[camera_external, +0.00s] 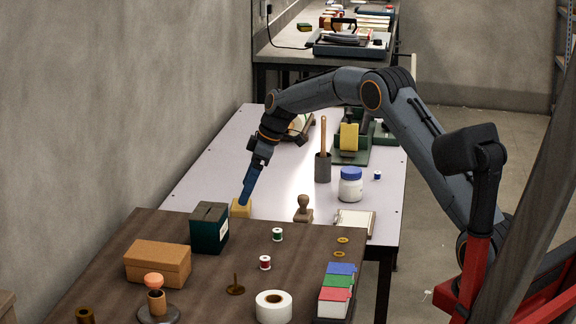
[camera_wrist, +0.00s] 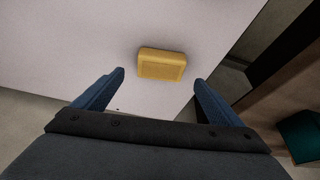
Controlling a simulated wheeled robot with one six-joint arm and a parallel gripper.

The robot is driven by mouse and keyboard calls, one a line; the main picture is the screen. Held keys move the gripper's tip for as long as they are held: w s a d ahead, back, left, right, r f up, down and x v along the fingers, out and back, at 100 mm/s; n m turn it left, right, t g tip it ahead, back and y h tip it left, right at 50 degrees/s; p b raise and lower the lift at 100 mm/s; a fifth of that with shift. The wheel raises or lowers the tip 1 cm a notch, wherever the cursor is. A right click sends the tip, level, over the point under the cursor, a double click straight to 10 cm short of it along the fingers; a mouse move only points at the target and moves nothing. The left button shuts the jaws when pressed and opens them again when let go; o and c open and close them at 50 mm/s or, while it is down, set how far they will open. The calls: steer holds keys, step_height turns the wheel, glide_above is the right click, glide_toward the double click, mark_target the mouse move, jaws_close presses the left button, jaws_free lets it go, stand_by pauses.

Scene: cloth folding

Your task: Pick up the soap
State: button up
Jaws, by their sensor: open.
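The soap is a yellow block with rounded edges. In the wrist view the soap (camera_wrist: 161,65) lies on the pale table, just beyond and between my two blue fingertips. My gripper (camera_wrist: 160,78) is open, with a finger on either side and nothing between them. In the external view the soap (camera_external: 240,208) sits on the white table near the edge of the brown table. There my gripper (camera_external: 244,203) points down at the soap from above, and its fingertips overlap the soap in the picture. I cannot tell from that view whether they touch it.
The brown table (camera_external: 210,290) in front holds a dark green box (camera_external: 209,228), a wooden box (camera_external: 157,264), spools and a tape roll (camera_external: 273,306). On the white table (camera_external: 215,165), a stamp (camera_external: 303,209), a jar (camera_external: 350,185) and a dark cup (camera_external: 322,168) stand to the right.

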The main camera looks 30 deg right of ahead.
mark_target(241, 209)
steer(key=x, duration=0.4)
steer(key=shift+s+f, duration=0.1)
steer(key=shift+f, duration=0.25)
steer(key=c, duration=1.2)
steer(key=shift+c, duration=0.2)
steer(key=shift+r, duration=0.1)
